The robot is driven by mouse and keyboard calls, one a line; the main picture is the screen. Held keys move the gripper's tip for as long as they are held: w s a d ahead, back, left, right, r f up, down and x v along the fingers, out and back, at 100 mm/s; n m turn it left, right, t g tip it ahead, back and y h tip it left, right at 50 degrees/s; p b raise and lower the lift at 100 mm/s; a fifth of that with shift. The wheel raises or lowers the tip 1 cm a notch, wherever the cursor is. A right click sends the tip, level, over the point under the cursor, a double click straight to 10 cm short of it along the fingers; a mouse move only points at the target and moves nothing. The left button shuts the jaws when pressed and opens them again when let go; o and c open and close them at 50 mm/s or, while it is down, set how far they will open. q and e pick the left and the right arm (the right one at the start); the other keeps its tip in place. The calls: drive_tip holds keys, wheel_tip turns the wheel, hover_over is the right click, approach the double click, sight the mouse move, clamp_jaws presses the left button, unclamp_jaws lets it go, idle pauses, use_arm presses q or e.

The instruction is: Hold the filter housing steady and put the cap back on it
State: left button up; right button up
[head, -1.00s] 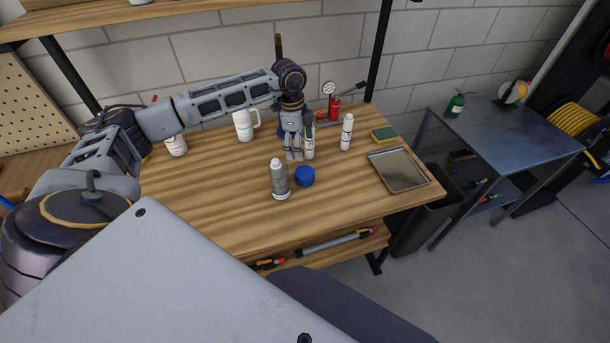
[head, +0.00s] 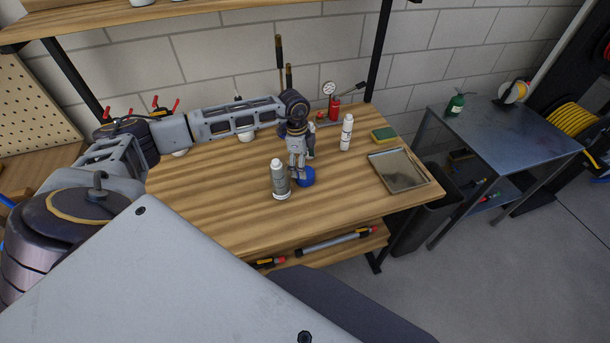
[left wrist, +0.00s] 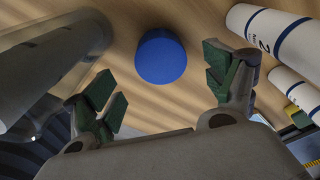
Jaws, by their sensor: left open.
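The filter housing, apparently the grey cylinder with a white top (head: 280,181), stands upright on the wooden bench. The blue cap (head: 307,179) lies on the bench just right of it, apart from it. My left gripper (head: 298,178) points down over the cap and partly hides it in the head view. In the left wrist view the cap (left wrist: 161,55) lies ahead of the open, empty fingers (left wrist: 165,85), roughly centred between them. The grey cylinder (left wrist: 48,60) fills the left side there, close to the left finger. My right gripper is in neither view.
White tubes with blue bands (left wrist: 265,35) stand right of the gripper; one white bottle (head: 346,133) shows behind it. A metal tray (head: 398,170) and a green-yellow sponge (head: 384,135) lie at the right. The bench front (head: 240,225) is clear.

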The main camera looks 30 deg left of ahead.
use_arm(q)
drive_tip(key=shift+f, duration=0.1)
drive_tip(key=shift+w+d+f+p, duration=0.1)
drive_tip(key=shift+f+p, duration=0.1)
drive_tip(key=shift+f, duration=0.65)
drive_tip(key=shift+d+f+p, duration=0.1)
drive_tip(key=shift+f+p, duration=0.05)
drive_tip(key=shift+f, duration=0.65)
drive_tip(key=shift+w+d+f+p, duration=0.1)
drive_tip(key=shift+f+p, duration=0.1)
drive_tip(key=shift+f, duration=0.65)
drive_tip(key=c, duration=1.1)
